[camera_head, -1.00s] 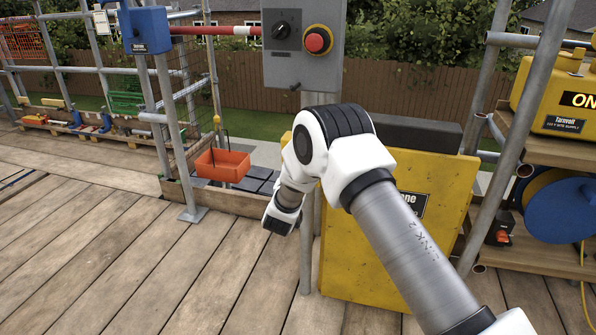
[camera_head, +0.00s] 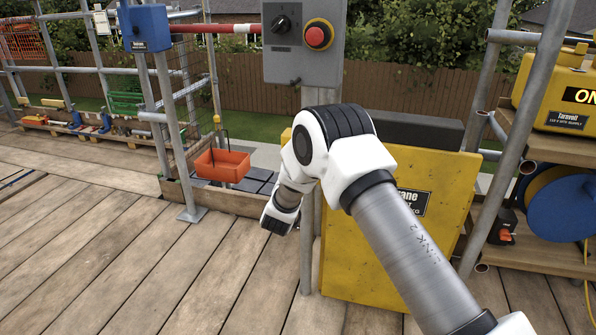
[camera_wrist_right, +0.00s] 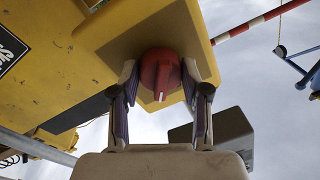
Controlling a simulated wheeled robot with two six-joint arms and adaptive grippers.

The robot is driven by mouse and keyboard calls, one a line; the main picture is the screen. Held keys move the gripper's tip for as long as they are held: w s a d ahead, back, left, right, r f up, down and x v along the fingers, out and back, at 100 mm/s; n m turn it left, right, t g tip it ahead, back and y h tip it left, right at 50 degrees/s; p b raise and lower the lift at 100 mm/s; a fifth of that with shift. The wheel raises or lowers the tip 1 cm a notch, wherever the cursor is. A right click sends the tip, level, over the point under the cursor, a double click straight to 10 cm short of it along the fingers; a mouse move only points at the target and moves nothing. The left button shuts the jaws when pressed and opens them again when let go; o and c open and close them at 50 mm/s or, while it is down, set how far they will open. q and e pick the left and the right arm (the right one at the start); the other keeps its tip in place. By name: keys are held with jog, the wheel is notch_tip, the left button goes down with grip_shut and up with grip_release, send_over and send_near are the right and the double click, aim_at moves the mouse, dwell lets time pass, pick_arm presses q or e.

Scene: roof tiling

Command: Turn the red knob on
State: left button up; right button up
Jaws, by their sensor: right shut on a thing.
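The round red knob (camera_wrist_right: 160,74) sits on a yellow housing (camera_wrist_right: 150,30) in the right wrist view. It has a raised grip bar, with a pale mark at its lower end in the picture. My right gripper (camera_wrist_right: 160,80) has one finger on each side of the knob and is shut on it. In the head view my right arm comes in from the lower right and bends down at a white joint. Its fingers and the red knob cannot be made out there. My left gripper is not in view.
A grey control box (camera_head: 303,40) with a black selector and a red button stands behind my arm. A yellow crane panel (camera_head: 390,260) is beside it, partly hidden. Scaffold poles and a shelf with a yellow power unit (camera_head: 560,95) stand right. Wooden decking at left is clear.

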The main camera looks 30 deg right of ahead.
jog(key=m+b, duration=0.1)
jog(key=m, duration=0.2)
jog(key=m+b, duration=0.2)
jog(key=m, duration=0.1)
jog(key=shift+f+m+h, duration=0.2)
jog(key=shift+m+h, duration=0.1)
jog(key=shift+m, duration=0.1)
jog(key=shift+r+m+g+b, duration=0.15)
jog(key=shift+m+g+b, duration=0.15)
jog(key=shift+m+b, duration=1.6)
jog(key=shift+m+h+p, duration=0.3)
jog(key=shift+m+p, duration=0.2)
jog(key=shift+m, duration=0.2)
jog(key=o, duration=1.2)
jog(key=shift+c, duration=0.2)
jog(key=shift+a, duration=0.15)
jog(key=v, duration=1.1)
jog(key=shift+s+a, duration=0.3)
